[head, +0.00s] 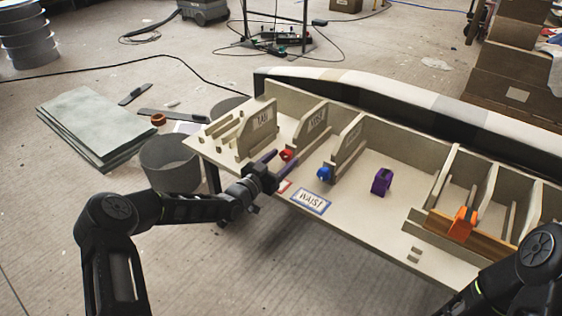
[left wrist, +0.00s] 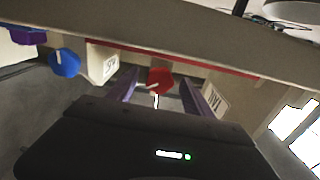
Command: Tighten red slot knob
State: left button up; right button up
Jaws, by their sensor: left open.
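The red slot knob (head: 287,155) sits at the left part of the bench, by the panel between two upright dividers. In the left wrist view the red knob (left wrist: 160,80) shows a pale pointer mark. My left gripper (head: 284,161) is open, its purple fingers pointing at the knob. In the left wrist view the fingers (left wrist: 163,92) lie on either side of the knob, with the knob in the gap. I cannot tell whether they touch it. My right arm shows at the lower right, but its gripper is out of view.
Upright dividers (head: 312,124) stand close by. A "WAIST" label (head: 311,201) lies on the bench. Grey buckets (head: 171,163) stand on the floor at left.

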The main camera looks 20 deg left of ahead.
pick_arm(q)
jog(key=shift+c, duration=0.2)
grip_shut()
dwell(0.4)
